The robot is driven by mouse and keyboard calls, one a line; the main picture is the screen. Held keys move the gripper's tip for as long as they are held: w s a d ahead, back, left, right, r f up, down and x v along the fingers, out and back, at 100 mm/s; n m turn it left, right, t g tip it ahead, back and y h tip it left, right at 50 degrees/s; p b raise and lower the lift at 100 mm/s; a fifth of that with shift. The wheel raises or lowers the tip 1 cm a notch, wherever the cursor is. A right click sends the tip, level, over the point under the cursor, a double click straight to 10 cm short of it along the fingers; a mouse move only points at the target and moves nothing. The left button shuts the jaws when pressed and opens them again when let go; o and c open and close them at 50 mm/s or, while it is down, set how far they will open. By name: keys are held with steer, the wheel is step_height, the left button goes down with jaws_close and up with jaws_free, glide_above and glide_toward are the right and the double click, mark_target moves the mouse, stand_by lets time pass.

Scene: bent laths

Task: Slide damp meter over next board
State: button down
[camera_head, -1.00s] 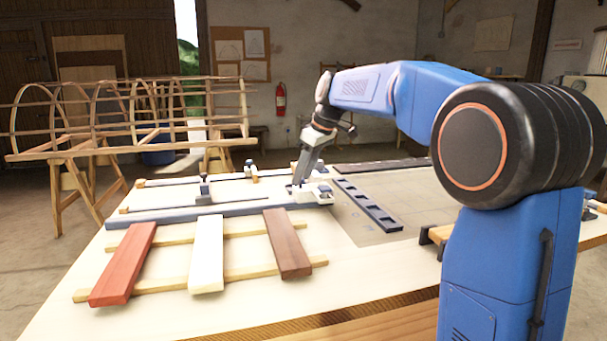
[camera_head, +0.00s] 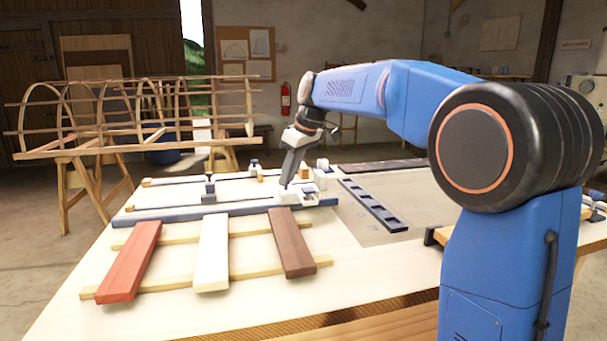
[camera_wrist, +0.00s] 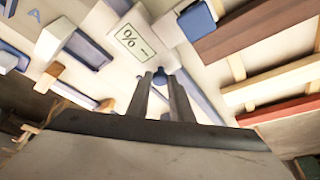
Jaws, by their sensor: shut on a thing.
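The damp meter (camera_head: 298,197) is a small white block with blue parts at the far end of the dark brown board (camera_head: 292,243). In the wrist view the meter (camera_wrist: 132,42) shows a "%" label, close beyond my fingers. My gripper (camera_head: 288,188) points down at it with its fingers closed; in the wrist view the fingers (camera_wrist: 163,82) sit around a small blue knob. A white board (camera_head: 212,252) and a red board (camera_head: 130,262) lie to the left, across two pale strips. Whether the meter touches the brown board is hidden.
A blue-grey rail (camera_head: 225,208) runs along the boards' far ends, with clamps (camera_head: 208,190) behind it. A dark slotted bar (camera_head: 372,205) lies to the right on a grey mat (camera_head: 400,190). The front of the table is clear.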

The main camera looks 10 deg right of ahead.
steer(key=a, duration=0.8)
steer(key=c, duration=1.6)
jaws_free()
steer(key=shift+r, duration=0.1)
steer(key=v, duration=1.7)
steer(key=shift+d+r, duration=0.1)
steer(key=shift+s, duration=0.15)
